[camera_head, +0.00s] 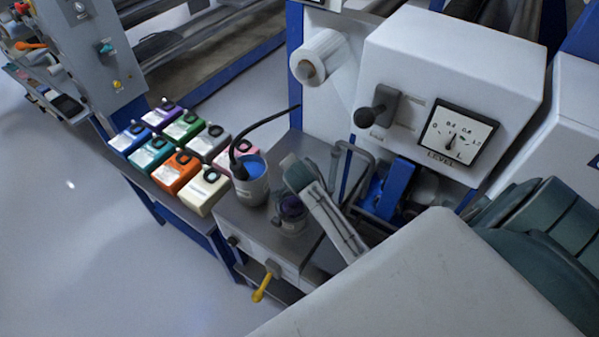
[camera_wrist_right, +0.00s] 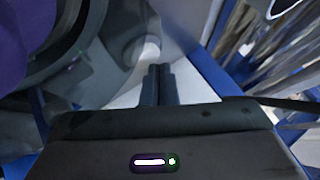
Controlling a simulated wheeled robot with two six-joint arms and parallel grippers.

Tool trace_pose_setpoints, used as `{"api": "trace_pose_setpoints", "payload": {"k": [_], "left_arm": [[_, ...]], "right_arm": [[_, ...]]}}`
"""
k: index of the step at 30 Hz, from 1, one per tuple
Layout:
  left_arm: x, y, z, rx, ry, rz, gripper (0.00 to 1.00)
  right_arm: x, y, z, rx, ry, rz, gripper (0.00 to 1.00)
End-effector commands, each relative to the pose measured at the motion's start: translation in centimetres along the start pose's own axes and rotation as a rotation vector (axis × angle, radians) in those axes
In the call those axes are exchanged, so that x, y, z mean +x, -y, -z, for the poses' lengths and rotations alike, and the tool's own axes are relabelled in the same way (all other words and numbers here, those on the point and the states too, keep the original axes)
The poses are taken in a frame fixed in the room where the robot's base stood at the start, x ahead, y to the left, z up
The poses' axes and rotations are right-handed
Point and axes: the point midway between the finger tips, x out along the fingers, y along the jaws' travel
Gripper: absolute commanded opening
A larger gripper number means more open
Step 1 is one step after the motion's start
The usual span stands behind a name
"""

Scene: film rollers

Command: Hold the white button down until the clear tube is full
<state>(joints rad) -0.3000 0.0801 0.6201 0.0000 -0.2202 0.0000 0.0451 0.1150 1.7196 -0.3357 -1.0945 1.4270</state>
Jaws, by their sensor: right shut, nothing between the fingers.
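My right gripper (camera_wrist_right: 159,80) is shut and empty in the right wrist view, its two dark fingers together. A pale, rounded, button-like spot (camera_wrist_right: 148,50) shows just beyond the fingertips, on a grey part. I cannot tell whether they touch, or whether it is the white button. In the head view, a small pot with a dark purple top (camera_head: 291,208) stands on the grey bench; I cannot tell whether it is the clear tube. A LEVEL dial (camera_head: 458,132) on the white housing has its needle near mid-scale. My left gripper is not in view.
A grey cup with blue contents (camera_head: 251,181) and a black hose stands beside several coloured boxes (camera_head: 175,172). A yellow-handled valve (camera_head: 262,287) sticks out of the bench front. A large pale shape fills the head view's lower right. Open floor lies left.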

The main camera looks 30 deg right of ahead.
Motion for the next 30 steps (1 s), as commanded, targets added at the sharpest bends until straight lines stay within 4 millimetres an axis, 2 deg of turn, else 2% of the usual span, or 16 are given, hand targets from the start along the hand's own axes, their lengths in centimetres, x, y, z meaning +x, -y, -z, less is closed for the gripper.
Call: {"api": "trace_pose_setpoints", "payload": {"k": [30], "left_arm": [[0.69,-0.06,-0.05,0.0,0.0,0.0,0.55]], "right_arm": [[1.0,-1.02,-0.97,0.001,0.006,-0.008,0.0]]}}
